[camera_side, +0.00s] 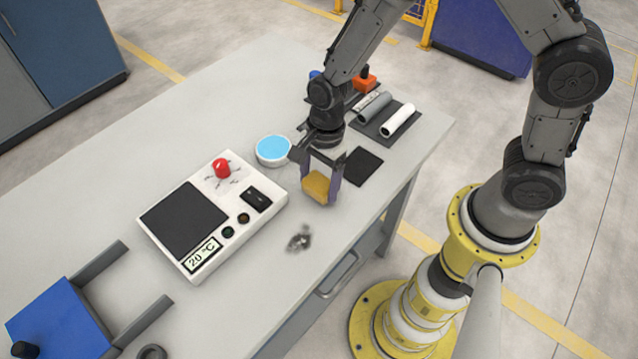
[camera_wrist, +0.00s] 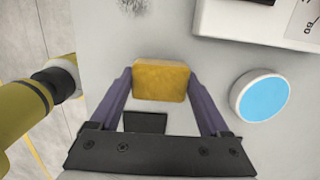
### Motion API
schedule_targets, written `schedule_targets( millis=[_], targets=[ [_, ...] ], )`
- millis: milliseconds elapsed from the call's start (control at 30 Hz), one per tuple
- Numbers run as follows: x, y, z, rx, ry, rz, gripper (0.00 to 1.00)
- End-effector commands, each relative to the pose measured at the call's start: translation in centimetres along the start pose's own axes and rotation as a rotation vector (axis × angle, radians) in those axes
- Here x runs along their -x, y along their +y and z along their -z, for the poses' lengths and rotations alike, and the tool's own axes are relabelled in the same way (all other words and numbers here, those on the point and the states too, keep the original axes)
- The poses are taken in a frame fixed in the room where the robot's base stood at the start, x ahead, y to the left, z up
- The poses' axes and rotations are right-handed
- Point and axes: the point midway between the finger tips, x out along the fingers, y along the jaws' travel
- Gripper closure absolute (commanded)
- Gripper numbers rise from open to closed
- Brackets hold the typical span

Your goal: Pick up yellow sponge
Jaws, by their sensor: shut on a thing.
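The yellow sponge (camera_side: 317,187) is a small block between the two fingers of my gripper (camera_side: 321,181) near the front edge of the table. In the wrist view the sponge (camera_wrist: 161,80) sits between the purple fingertips of my gripper (camera_wrist: 160,84), one at each end. My gripper is shut on the sponge and points down. I cannot tell for sure whether the sponge is clear of the table top or still touches it.
A round dish with blue contents (camera_side: 273,150) stands left of my gripper. A hot plate device (camera_side: 205,222) is further left. A dark flat pad (camera_side: 361,166) and pipes on a mat (camera_side: 398,121) lie to the right.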

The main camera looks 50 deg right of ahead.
Motion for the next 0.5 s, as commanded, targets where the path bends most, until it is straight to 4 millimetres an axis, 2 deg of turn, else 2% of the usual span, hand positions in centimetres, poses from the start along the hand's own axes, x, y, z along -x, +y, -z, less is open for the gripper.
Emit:
schedule_targets(
  millis=[133,267,400,500],
  targets=[
    [2.3,-0.1,-0.3,0.001,0.0,0.006,0.73],
    [4.8,2.0,0.2,0.001,-0.001,0.007,0.73],
    [8.1,4.5,0.8,0.0,-0.001,0.009,0.73],
    [9.3,6.8,1.6,-0.001,0.0,0.004,0.73]
  ],
)
